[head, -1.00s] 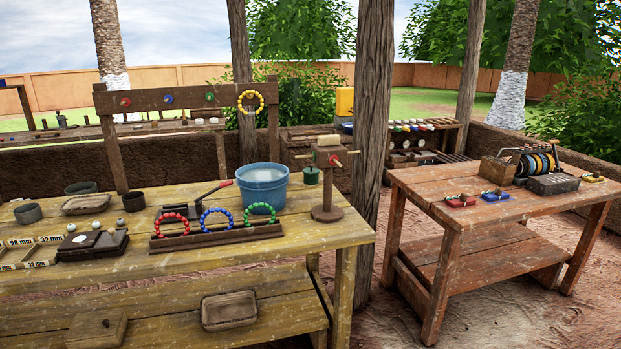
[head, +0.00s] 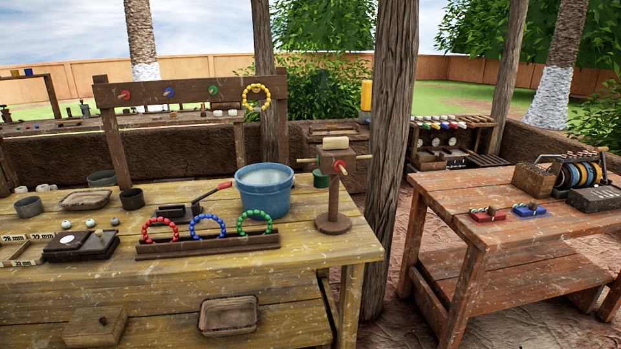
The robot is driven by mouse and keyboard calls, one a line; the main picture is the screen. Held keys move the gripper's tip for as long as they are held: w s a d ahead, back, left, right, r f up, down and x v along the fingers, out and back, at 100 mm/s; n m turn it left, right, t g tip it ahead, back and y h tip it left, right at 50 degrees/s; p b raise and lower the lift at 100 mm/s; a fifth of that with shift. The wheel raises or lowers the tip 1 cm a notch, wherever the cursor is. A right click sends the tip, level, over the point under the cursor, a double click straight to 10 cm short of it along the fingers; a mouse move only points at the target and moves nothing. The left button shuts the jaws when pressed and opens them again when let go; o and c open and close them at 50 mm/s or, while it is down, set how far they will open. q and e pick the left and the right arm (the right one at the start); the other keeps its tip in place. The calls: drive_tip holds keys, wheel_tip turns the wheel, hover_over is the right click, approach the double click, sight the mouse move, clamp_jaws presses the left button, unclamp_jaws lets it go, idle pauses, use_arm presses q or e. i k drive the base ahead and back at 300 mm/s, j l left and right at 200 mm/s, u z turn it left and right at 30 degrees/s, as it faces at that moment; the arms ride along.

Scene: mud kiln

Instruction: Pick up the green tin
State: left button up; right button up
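The green tin (head: 320,179) is small and dark green. It stands on the yellowish wooden table (head: 240,318), just right of the blue bucket (head: 263,190). A wooden post stand (head: 333,200) with a red-ended peg hides part of its right side and top. Neither of my grippers shows in the head view.
A wooden rack with red, blue and green bead rings (head: 208,245) stands in front of the bucket. A black lever tool (head: 180,212) lies left of the bucket. A reddish table (head: 520,215) is at the right, past a tree-trunk post (head: 392,150).

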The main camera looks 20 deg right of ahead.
sight(321, 184)
drive_tip(key=i+l+u, duration=0.2)
drive_tip(key=l+u, duration=0.2)
drive_tip(key=l, duration=0.5)
drive_tip(key=i+l+u, duration=0.1)
drive_tip(key=l+u, duration=0.3)
drive_tip(key=l, duration=0.5)
drive_tip(key=l+u, duration=0.35)
drive_tip(key=l, duration=0.55)
drive_tip(key=k+l+u, duration=0.2)
drive_tip(key=l+u, duration=0.2)
drive_tip(key=l, duration=0.5)
